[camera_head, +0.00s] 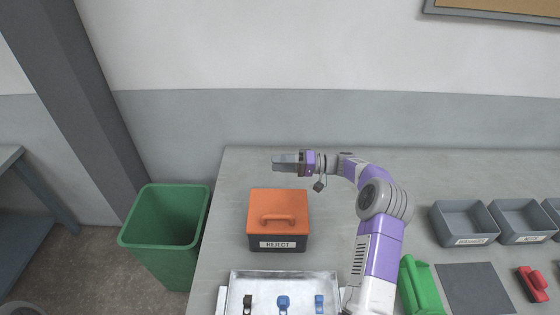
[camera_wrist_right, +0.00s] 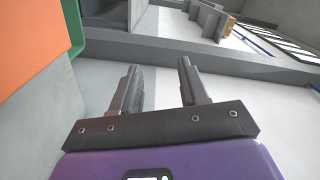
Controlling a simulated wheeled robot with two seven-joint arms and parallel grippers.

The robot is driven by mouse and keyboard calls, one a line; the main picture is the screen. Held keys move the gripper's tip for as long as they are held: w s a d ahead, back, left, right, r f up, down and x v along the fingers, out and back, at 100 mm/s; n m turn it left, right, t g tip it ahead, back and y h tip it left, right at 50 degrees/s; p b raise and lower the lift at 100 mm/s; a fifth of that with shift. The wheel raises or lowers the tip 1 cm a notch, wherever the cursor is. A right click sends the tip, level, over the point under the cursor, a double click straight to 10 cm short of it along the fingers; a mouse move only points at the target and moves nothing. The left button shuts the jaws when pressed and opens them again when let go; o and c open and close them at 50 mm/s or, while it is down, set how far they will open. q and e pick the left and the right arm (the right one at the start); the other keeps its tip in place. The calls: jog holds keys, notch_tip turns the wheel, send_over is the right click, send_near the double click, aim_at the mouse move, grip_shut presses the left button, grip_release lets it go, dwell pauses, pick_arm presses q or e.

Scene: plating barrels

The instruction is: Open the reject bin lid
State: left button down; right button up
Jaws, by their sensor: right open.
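The reject bin (camera_head: 278,244) is a dark box labelled REJECT on the grey table. Its orange lid (camera_head: 290,202) with a loop handle (camera_head: 280,218) lies on top, closed. My right gripper (camera_head: 278,162) is above and behind the bin, pointing left, and touches nothing that I can see. In the right wrist view its two fingers (camera_wrist_right: 158,85) are apart with nothing between them. An orange surface (camera_wrist_right: 28,42), likely the lid, fills that view's upper left corner. My left gripper is not in view.
A metal tray (camera_head: 284,274) with several small tools stands in front of the bin. A green waste bin (camera_head: 164,216) is on the floor to the left. Grey trays (camera_head: 464,222), a green object (camera_head: 422,288), a dark mat (camera_head: 474,288) and a red object (camera_head: 534,284) are on the right.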

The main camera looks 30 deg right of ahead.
grip_shut()
dwell(1.4)
